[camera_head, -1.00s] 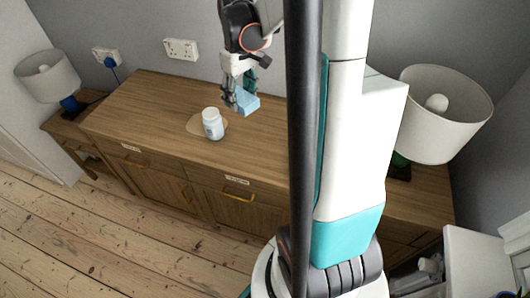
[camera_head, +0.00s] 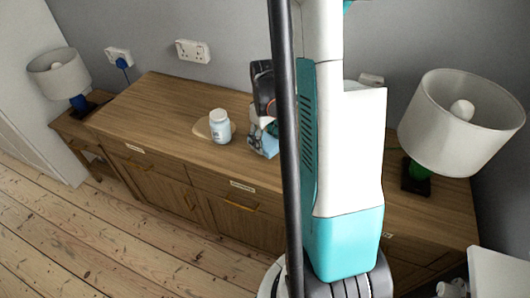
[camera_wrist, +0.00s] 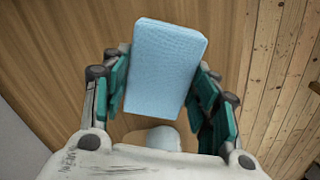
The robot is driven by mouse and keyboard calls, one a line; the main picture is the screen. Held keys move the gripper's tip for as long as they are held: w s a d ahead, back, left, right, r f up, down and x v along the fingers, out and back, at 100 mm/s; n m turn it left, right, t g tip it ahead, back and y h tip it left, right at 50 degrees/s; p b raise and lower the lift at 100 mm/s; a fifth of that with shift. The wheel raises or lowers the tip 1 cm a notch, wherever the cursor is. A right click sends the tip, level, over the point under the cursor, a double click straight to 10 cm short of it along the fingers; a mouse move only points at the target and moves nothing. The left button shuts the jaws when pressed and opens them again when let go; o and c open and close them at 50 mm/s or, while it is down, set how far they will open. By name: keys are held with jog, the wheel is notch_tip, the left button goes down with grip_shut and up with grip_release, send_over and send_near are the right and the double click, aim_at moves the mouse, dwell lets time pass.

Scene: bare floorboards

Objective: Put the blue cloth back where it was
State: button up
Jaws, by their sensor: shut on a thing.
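The blue cloth (camera_wrist: 165,65) is a light blue, folded, block-like piece. In the wrist view it lies between the teal fingers of my gripper (camera_wrist: 166,90), which is shut on it. In the head view my gripper (camera_head: 263,133) is low over the sideboard, right of the white jar, and partly hidden behind my column. A little of the cloth (camera_head: 269,149) shows under it. I cannot tell whether the cloth touches the wood.
The wooden sideboard (camera_head: 165,105) carries a white jar (camera_head: 220,126) beside a round tan mat (camera_head: 203,129). A lamp with a green base (camera_head: 463,110) stands at the right; a blue-based lamp (camera_head: 60,75) stands at the left on a small table. The sideboard's left part is clear.

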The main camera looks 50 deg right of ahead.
aim_at(265, 148)
notch_tip(265, 148, down, 5)
jog(key=shift+b, duration=0.85)
jog(key=o, duration=0.9)
jog(key=shift+r, duration=0.1)
jog(key=shift+o, duration=0.2)
jog(key=shift+r, duration=0.15)
notch_tip(265, 148, up, 12)
jog(key=p, duration=0.4)
